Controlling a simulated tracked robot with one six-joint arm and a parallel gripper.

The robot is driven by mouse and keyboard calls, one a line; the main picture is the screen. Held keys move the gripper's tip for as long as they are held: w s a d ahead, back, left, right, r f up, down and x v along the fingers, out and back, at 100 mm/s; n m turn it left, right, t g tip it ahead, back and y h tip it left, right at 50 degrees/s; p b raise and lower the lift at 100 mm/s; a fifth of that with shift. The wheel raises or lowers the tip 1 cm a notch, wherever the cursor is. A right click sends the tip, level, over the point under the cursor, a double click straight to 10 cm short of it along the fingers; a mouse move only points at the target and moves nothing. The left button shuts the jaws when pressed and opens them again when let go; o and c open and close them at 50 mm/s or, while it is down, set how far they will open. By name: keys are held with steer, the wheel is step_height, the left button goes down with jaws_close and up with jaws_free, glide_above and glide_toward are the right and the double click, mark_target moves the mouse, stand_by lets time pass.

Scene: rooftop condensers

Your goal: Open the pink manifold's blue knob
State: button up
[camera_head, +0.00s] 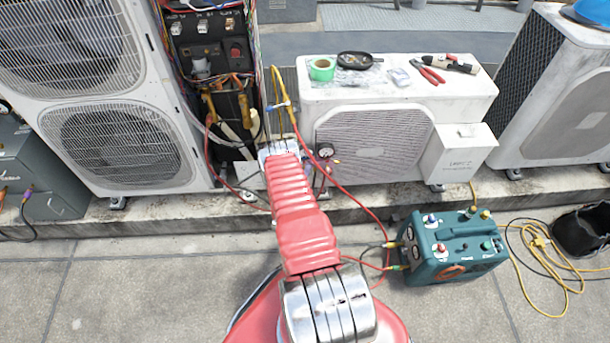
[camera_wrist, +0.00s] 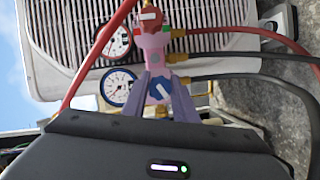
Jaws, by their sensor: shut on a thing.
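The pink manifold (camera_wrist: 154,55) shows in the wrist view against the white condenser grille, with a red-rimmed gauge (camera_wrist: 118,43) and a blue-rimmed gauge (camera_wrist: 119,88) on its left. Its blue knob (camera_wrist: 161,91) has a pale bar across its face. My gripper (camera_wrist: 162,80) is shut on the blue knob, one purple-grey finger on each side. In the head view my red arm hides most of the manifold and the gripper; one gauge (camera_head: 326,151) shows to the right of the arm.
Red hoses (camera_wrist: 82,70) and black hoses (camera_wrist: 240,56) run close around the manifold. White condensers (camera_head: 375,140) stand along the ledge. A teal machine (camera_head: 452,250) with hoses and a yellow cable (camera_head: 545,245) lie on the right floor. The left front floor is clear.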

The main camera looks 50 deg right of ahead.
steer(key=n, duration=0.1)
steer(key=n+h, duration=0.1)
steer(key=n, duration=0.1)
steer(key=n+h, duration=0.1)
steer(key=n, duration=0.1)
steer(key=shift+a+f+t, duration=0.1)
steer(key=shift+f+t, duration=0.15)
steer(key=shift+t, duration=0.15)
steer(key=n+t, duration=0.1)
steer(key=n, duration=0.2)
steer(key=n+t+h, duration=0.1)
steer(key=n, duration=0.2)
steer(key=o, duration=1)
steer(key=shift+r, duration=0.15)
steer(key=shift+o, duration=0.2)
